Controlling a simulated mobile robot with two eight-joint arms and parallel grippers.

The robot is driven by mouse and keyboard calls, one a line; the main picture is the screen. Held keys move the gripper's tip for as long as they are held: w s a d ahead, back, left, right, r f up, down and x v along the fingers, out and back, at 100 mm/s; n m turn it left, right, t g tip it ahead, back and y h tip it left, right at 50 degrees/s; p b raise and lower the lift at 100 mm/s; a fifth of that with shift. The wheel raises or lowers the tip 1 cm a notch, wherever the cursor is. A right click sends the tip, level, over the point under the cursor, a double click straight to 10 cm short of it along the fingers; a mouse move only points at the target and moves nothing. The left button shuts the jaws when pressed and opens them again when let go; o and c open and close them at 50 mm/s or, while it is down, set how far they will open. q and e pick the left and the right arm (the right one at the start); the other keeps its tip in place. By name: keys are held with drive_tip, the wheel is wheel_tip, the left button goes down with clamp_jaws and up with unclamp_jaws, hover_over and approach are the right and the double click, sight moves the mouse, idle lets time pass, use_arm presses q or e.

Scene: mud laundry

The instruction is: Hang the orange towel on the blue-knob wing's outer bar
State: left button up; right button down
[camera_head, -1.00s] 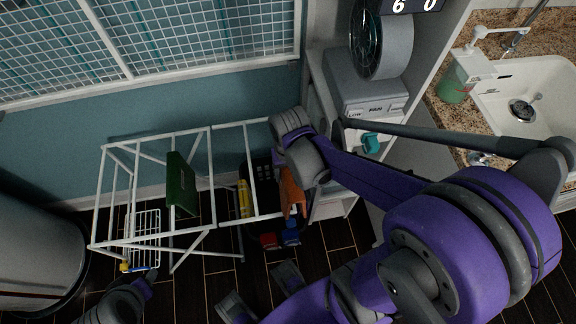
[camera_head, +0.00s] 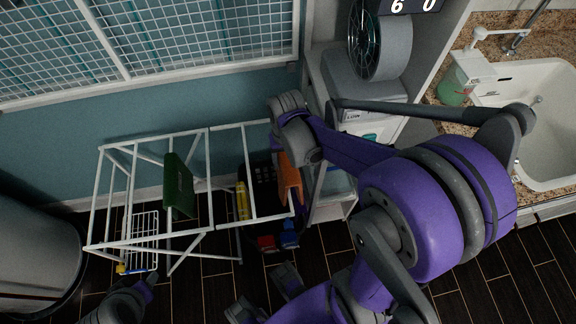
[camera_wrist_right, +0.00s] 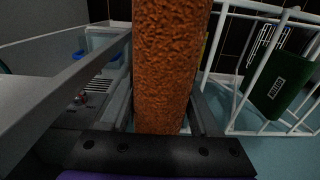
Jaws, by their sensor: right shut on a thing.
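The orange towel (camera_head: 290,179) hangs from my right gripper at the right end of the white drying rack (camera_head: 166,137). In the right wrist view the towel (camera_wrist_right: 170,65) fills the middle, held between the fingers of my right gripper (camera_wrist_right: 167,120). In the head view my wrist hides those fingers. The rack's right wing (camera_head: 246,124) is spread out beside the towel; I cannot tell whether they touch. A small yellow-and-blue piece (camera_head: 124,268) shows at the rack's lower left. I cannot make out a knob on the right wing.
A green cloth (camera_head: 179,186) and a yellow cloth (camera_head: 243,200) hang on the rack. Red (camera_head: 267,243) and blue (camera_head: 289,236) items are below its right end. A shelf with a fan (camera_head: 379,45) stands close right; a grey bin (camera_head: 38,258) stands left.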

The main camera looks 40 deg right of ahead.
drive_tip(key=shift+w+d, duration=2)
drive_tip(key=shift+w, duration=1.6)
drive_tip(key=shift+w+d+f+b, duration=0.1)
drive_tip(key=shift+w+f+b, duration=0.05)
drive_tip(key=shift+f+b, duration=4.35)
wheel_tip(320, 180, down, 10)
drive_tip(key=b, duration=0.4)
drive_tip(key=shift+f, duration=0.15)
drive_tip(key=shift+c, duration=0.2)
unclamp_jaws()
drive_tip(key=shift+o, duration=0.2)
drive_tip(key=shift+r, duration=0.2)
